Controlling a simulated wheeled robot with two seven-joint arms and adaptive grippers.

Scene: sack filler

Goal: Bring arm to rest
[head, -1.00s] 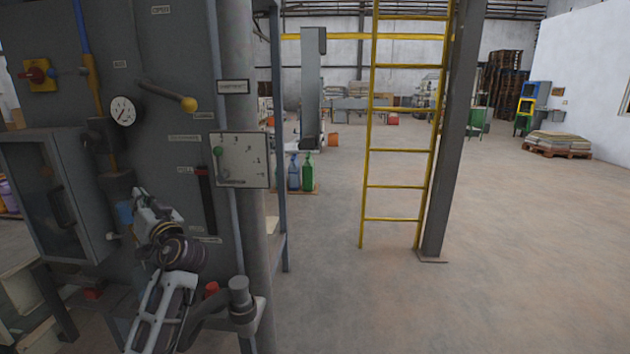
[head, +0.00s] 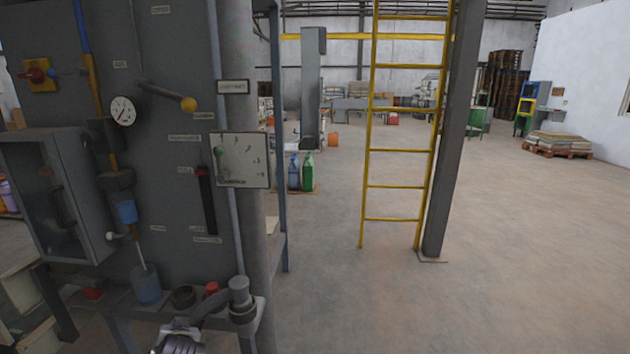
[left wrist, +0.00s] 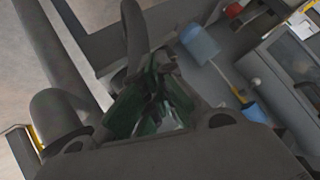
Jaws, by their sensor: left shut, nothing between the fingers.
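My left arm shows only as a pale and purple piece (head: 180,342) at the bottom edge of the head view, low in front of the grey machine (head: 160,60). The gripper itself is outside that view. In the left wrist view my left gripper (left wrist: 158,92) is shut and empty, with dark, greenish finger parts seen close up. It is clear of the blue beaker (left wrist: 200,45) and blue cup (left wrist: 255,112) beyond it. My right gripper is in neither view.
The machine's ledge holds a blue beaker (head: 146,285), a dark cup (head: 183,297) and a red knob (head: 212,289). A grey cylinder (head: 240,292) stands close to my arm. A yellow ladder (head: 402,150) stands right of the machine. Open floor (head: 520,250) lies to the right.

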